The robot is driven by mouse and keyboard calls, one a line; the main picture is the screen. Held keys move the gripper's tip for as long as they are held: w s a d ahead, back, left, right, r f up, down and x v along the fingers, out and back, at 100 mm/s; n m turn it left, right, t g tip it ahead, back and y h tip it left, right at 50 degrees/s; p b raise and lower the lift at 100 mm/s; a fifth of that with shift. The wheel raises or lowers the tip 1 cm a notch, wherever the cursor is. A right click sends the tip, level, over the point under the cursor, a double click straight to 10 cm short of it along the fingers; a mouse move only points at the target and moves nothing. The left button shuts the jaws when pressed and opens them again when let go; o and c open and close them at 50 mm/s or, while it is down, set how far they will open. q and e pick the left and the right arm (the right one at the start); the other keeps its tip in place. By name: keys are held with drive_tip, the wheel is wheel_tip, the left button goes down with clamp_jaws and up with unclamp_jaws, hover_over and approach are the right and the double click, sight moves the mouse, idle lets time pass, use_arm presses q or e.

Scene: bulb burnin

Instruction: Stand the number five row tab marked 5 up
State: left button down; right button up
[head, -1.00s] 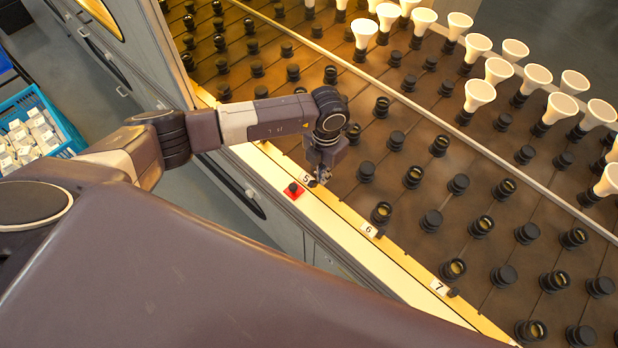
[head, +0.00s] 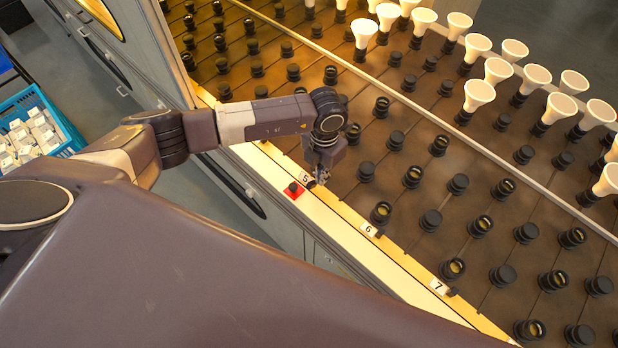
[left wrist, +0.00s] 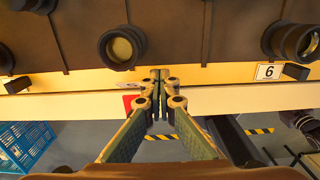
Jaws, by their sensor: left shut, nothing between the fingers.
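The number five tab (head: 306,179) is a small white label marked 5 on the yellow edge strip, with a black block beside it. In the left wrist view its label (left wrist: 124,86) looks thin and foreshortened, unlike the face-on 6 label, so it seems to lie back. My left gripper (head: 319,177) is shut and empty just beside the tab's block, on the rack side. In the left wrist view its fingertips (left wrist: 160,76) are together right of the 5 label and hide part of the tab's area. I cannot tell if they touch it. My right gripper is not in view.
Tabs 6 (head: 369,230) and 7 (head: 439,287) are farther along the strip. Several black sockets (head: 381,212) fill the rack, with white bulbs (head: 479,95) beyond. A blue crate (head: 68,127) stands at left.

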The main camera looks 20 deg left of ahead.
use_arm(q)
drive_tip(key=shift+s+a, duration=0.1)
drive_tip(key=shift+s, duration=0.3)
idle(0.3)
drive_tip(key=shift+w+r, duration=0.1)
drive_tip(key=shift+w+d+r+p, duration=0.1)
drive_tip(key=shift+w+r+p, duration=0.2)
drive_tip(key=shift+r, duration=0.2)
drive_tip(key=shift+w+d+r+p, duration=0.15)
drive_tip(key=shift+w+r, duration=0.15)
drive_tip(key=shift+r, duration=0.2)
wheel_tip(320, 180, up, 6)
drive_tip(key=p, duration=0.4)
idle(0.4)
